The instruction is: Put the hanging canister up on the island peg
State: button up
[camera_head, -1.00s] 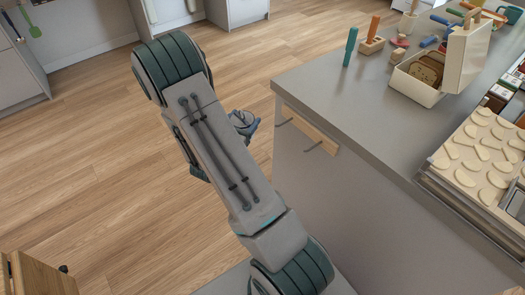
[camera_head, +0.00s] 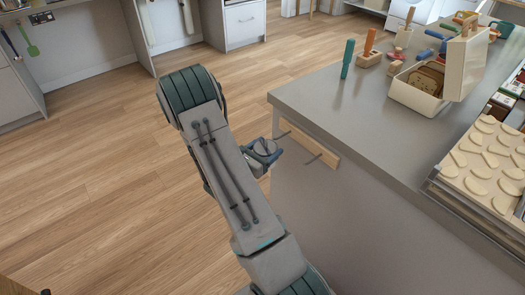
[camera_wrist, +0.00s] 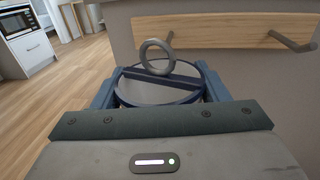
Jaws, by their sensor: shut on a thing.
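In the head view my gripper (camera_head: 263,155) is beside the island's side face, partly hidden by my arm. The island's wooden peg rail (camera_wrist: 225,28) carries two dark pegs. The ring is in front of and just below the left peg (camera_wrist: 170,38); I cannot tell whether they touch. The right peg (camera_wrist: 292,42) is bare.
The grey island counter (camera_head: 345,115) overhangs just above the rail. Wooden floor (camera_head: 110,170) to the left is clear.

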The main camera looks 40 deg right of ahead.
aim_at(274, 147)
jog(key=shift+s+x, duration=0.15)
jog(key=shift+x, duration=0.75)
jog(key=shift+s+x, duration=0.15)
jog(key=shift+x, duration=0.8)
jog(key=shift+s+x, duration=0.2)
jog(key=shift+x, duration=0.7)
jog(key=shift+w+d+f+b, duration=0.15)
jog(key=shift+d+f+b, duration=0.5)
jog(key=shift+d, duration=0.15)
jog(key=o, duration=1.1)
jog(key=shift+f, duration=0.15)
jog(key=shift+d, duration=0.1)
jog(key=shift+s, duration=0.2)
